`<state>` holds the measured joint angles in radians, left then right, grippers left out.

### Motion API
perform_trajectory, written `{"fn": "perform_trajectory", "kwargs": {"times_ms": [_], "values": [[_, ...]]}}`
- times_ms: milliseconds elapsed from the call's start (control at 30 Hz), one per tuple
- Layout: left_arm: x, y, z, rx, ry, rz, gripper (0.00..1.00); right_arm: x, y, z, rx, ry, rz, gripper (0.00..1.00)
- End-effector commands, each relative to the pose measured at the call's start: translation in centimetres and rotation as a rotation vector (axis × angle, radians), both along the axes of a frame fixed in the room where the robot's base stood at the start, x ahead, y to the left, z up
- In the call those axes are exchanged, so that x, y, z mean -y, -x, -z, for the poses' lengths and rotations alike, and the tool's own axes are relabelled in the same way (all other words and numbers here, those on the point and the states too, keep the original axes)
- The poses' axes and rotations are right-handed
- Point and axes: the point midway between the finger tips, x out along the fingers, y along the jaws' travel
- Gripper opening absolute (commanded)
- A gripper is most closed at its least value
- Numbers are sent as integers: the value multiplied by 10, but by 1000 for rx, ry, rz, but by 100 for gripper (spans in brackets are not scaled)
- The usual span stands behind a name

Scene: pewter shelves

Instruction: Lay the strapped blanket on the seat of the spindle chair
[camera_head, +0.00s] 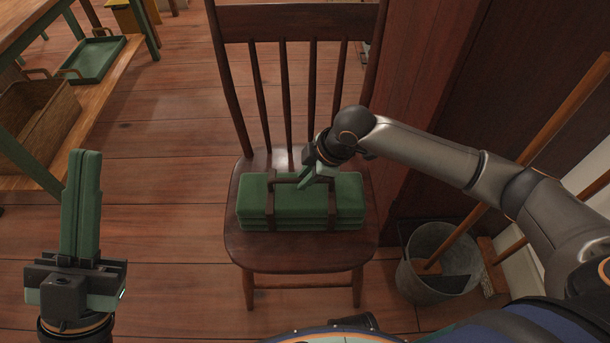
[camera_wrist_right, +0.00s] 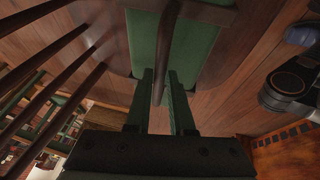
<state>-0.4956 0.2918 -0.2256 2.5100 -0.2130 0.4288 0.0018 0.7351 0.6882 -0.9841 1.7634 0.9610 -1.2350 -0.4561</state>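The strapped blanket (camera_head: 348,200) is a folded green stack with brown straps and a carrying handle. It lies flat on the seat of the dark wooden spindle chair (camera_head: 300,249). The blanket also shows in the right wrist view (camera_wrist_right: 193,50). My right gripper (camera_head: 308,178) is just above the blanket's middle, at the handle. In the right wrist view its green fingers (camera_wrist_right: 162,88) stand apart with the brown handle strap between them and slight gaps beside it. My left gripper (camera_head: 82,165) is raised at the left, away from the chair, fingers together and empty.
A metal bucket (camera_head: 438,262) with a broom-like handle stands right of the chair. A wooden shelf unit at the left holds a wicker basket (camera_head: 35,118) and a green tray (camera_head: 95,58). A dark red cabinet side (camera_head: 425,90) rises behind right. Floor left of the chair is clear.

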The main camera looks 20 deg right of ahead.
Motion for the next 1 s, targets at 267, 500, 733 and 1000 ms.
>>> {"fn": "perform_trajectory", "kwargs": {"times_ms": [267,500,733,1000], "values": [[0,0,0,0,-1,0,0,0,0,0,1,-1,-1,47],[0,0,1,0,-1,1,0,0,0,-2,2,0,-1,47],[1,0,-17,8,-13,-6,0,10,9,-36,2,1,0,47],[-3,-4,-34,-7,-27,-41,0,30,26,-93,1,0,-1,47]]}}
